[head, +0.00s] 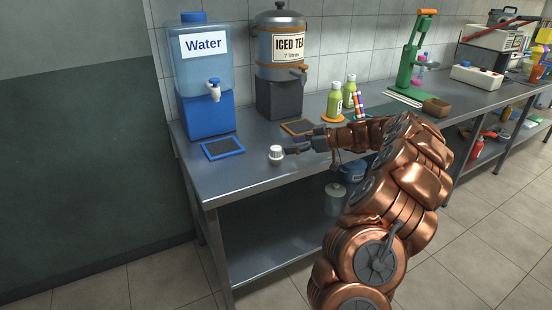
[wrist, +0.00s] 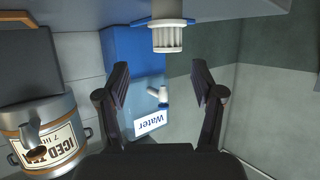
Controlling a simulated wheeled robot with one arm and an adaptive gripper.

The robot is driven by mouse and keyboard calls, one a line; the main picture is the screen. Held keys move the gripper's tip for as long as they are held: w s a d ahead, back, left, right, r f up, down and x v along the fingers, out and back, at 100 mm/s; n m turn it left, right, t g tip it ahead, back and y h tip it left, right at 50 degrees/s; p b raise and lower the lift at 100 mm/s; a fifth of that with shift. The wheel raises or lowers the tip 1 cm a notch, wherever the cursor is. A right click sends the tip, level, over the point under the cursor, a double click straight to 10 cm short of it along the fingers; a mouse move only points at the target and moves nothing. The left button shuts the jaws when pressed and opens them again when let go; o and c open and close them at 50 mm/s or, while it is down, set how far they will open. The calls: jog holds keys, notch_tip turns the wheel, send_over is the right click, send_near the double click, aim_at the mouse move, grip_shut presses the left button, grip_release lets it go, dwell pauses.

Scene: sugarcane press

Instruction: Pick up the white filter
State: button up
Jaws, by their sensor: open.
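The white filter (head: 276,153) is a small ribbed white piece standing on the metal counter, just beyond the fingertips of my gripper (head: 290,147) in the head view. My gripper is open and empty, reaching left low over the counter. In the wrist view, which is upside down, the filter (wrist: 167,37) shows its ribbed body and wider white base. It lies between the lines of the two fingers of my gripper (wrist: 158,80) but toward the top of the picture, with no finger seen touching it.
The Water dispenser (head: 207,85) stands behind the filter with a blue-framed mat (head: 222,148) before it. The Iced Tea dispenser (head: 279,65) has a brown mat (head: 298,127). Green bottles (head: 335,100) stand behind my arm. The counter's front left (head: 235,180) is clear.

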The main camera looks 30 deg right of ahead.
aim_at(276, 148)
jog(key=x, duration=0.4)
jog(key=p+x, duration=0.1)
jog(key=shift+a+f, duration=0.35)
jog(key=shift+a, duration=0.25)
jog(key=shift+w+a+f, duration=0.25)
jog(key=shift+w, duration=0.2)
jog(key=c, duration=1.2)
jog(key=shift+r, duration=0.1)
jog(key=shift+c, duration=0.2)
